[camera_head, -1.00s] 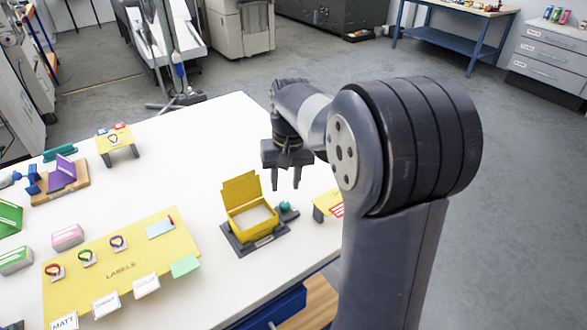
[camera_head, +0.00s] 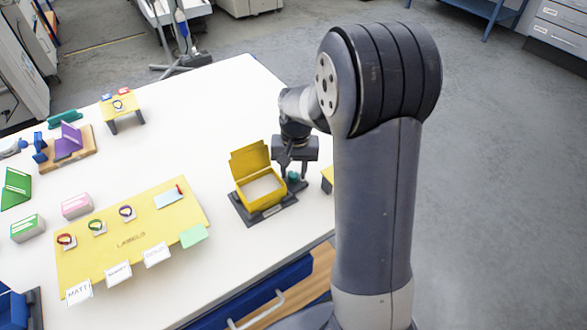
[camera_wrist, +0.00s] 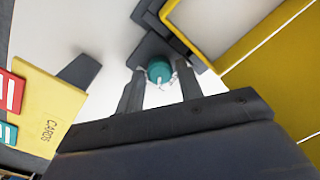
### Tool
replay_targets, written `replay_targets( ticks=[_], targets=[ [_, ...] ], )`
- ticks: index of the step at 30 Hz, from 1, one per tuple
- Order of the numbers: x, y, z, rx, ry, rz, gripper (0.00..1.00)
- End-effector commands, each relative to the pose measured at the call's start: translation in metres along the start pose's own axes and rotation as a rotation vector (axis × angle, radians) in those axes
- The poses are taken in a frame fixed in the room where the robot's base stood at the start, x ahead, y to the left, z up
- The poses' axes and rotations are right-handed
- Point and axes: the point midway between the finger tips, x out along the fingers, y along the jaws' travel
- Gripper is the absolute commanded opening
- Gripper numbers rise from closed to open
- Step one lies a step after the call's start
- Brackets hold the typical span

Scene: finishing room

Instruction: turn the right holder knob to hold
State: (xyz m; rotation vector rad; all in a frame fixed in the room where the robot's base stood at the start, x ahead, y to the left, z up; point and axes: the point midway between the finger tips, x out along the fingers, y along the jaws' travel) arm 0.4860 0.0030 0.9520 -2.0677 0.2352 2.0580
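A teal round knob (camera_head: 293,176) sits on the dark base (camera_head: 241,210) at the right side of an open yellow box (camera_head: 249,192). In the wrist view the knob (camera_wrist: 159,71) lies between the fingertips, with part of the box's yellow rim (camera_wrist: 183,38) close to its upper right. My gripper (camera_head: 294,171) points down over the knob. Its two fingers (camera_wrist: 159,80) stand apart, one on each side of the knob, with a narrow gap showing. I cannot tell the knob's setting or read any mark beside it.
A yellow CARDS stand (camera_wrist: 45,112) with red and teal cards lies left in the wrist view. The yellow LABELS board (camera_head: 140,262) lies left of the box. A small yellow stand (camera_head: 128,104) is at the back. The white table (camera_head: 210,120) is clear behind the box.

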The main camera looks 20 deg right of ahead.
Motion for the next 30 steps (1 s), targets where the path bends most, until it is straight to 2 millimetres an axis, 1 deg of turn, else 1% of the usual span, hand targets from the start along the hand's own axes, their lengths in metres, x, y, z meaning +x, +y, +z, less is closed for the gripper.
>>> replay_targets(
  ticks=[3, 9, 11, 21, 26, 30],
  targets=[
    [0.0032, -0.0001, 0.0002, 0.000, 0.000, 0.000, 0.35],
    [0.0033, -0.0001, 0.0001, -0.001, 0.000, 0.000, 0.35],
    [0.0032, -0.0001, 0.0001, -0.001, 0.000, 0.000, 0.31],
    [0.0029, -0.0001, -0.0001, -0.001, 0.000, 0.000, 0.03],
    [0.0028, -0.0001, -0.0001, 0.008, 0.001, 0.000, 0.03],
    [0.0028, -0.0001, -0.0001, 0.047, 0.003, 0.000, 0.03]
  ],
)
